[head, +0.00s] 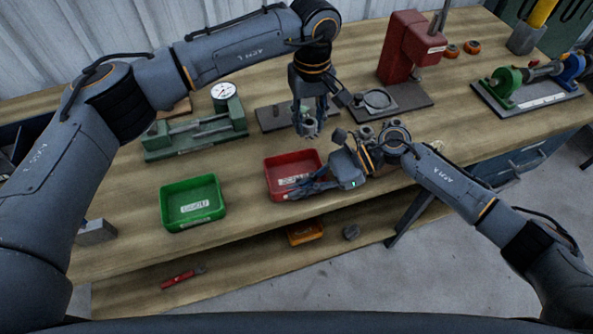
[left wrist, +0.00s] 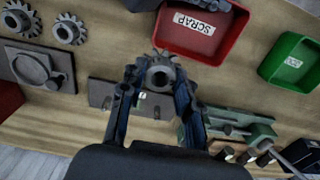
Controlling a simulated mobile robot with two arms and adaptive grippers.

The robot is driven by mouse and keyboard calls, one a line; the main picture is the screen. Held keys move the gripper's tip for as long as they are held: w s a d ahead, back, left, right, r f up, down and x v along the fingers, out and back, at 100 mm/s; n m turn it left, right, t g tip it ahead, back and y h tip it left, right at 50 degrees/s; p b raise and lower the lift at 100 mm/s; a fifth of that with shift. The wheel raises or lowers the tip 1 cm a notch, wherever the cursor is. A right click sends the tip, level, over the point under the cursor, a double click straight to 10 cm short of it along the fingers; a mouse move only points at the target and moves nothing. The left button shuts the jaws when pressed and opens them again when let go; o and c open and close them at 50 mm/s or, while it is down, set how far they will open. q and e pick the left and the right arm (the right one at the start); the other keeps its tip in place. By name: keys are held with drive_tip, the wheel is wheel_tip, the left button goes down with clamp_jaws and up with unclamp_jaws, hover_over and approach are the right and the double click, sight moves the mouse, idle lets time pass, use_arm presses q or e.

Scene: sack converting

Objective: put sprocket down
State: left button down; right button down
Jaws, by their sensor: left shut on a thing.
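My left gripper (head: 309,126) is shut on a grey toothed sprocket (head: 311,128). In the left wrist view, the sprocket (left wrist: 159,74) sits between the two fingertips, its hub and bore facing the camera. It is held over or near a dark flat plate (left wrist: 103,92) with small pins; the gap below it is hard to judge. Two more sprockets (left wrist: 22,18) (left wrist: 70,29) lie on the bench in the left wrist view. My right gripper (head: 316,165) is at the right side of the red tray (head: 268,180), partly covering it, its fingers spread and apparently empty.
A green tray (head: 163,212) stands left of the red one. A green fixture (head: 190,138) with a dial gauge (head: 223,91) is at the left. A red press (head: 408,50) and a plate with a round disc (head: 378,99) are at the right. Bare bench lies between trays and fixture.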

use_arm(q)
approach(295, 179)
wheel_tip(295, 179, down, 6)
idle(0.7)
drive_tip(key=shift+f, duration=0.1)
drive_tip(key=c, duration=1)
unclamp_jaws()
drive_tip(key=shift+o, duration=0.2)
wheel_tip(295, 179, up, 12)
drive_tip(key=shift+s, duration=0.1)
use_arm(e)
drive_tip(key=c, duration=1.4)
unclamp_jaws()
drive_tip(key=shift+c, duration=0.2)
